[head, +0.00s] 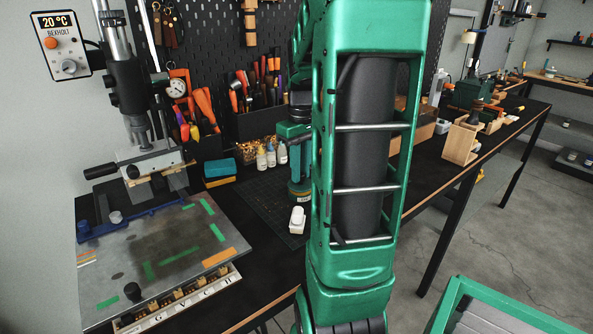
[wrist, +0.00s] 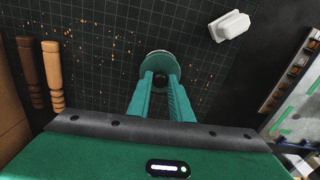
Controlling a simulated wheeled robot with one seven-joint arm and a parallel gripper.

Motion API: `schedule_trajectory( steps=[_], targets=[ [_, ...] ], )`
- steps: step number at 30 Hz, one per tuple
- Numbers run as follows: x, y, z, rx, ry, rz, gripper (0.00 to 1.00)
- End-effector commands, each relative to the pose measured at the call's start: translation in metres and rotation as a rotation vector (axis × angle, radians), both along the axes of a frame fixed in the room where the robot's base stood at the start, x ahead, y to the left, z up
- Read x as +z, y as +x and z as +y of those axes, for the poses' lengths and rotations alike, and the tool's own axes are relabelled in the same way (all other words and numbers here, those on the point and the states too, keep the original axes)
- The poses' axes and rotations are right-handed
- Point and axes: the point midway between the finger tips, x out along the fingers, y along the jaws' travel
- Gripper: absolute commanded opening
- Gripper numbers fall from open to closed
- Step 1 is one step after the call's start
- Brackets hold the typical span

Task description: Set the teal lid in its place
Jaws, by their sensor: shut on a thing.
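The teal lid (wrist: 160,56) is a round disc with a dark knob in the wrist view. My gripper (wrist: 160,79) is shut on the knob, its two teal fingers coming together there. In the head view my gripper (head: 300,174) points down at the dark gridded mat, left of my arm. A short round container with a yellowish band (head: 301,197) shows directly under the fingers. The lid covers it in the wrist view, so I cannot tell whether the lid rests on its rim or hangs just above.
A small white block (head: 297,220) stands on the cutting mat (head: 262,205) close by. Several small bottles (head: 270,155) are behind. The stamping press (head: 150,165) with its metal plate is at the left. Two wooden handles (wrist: 53,75) lie at the left in the wrist view.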

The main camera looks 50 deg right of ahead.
Motion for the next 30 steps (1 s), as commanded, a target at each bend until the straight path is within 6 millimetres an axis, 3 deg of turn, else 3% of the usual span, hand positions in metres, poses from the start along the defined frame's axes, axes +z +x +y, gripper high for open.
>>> schedule_trajectory(
  steps=[30],
  targets=[
    [-0.014,0.0,0.001,0.001,0.0,0.0,0.0]
  ],
)
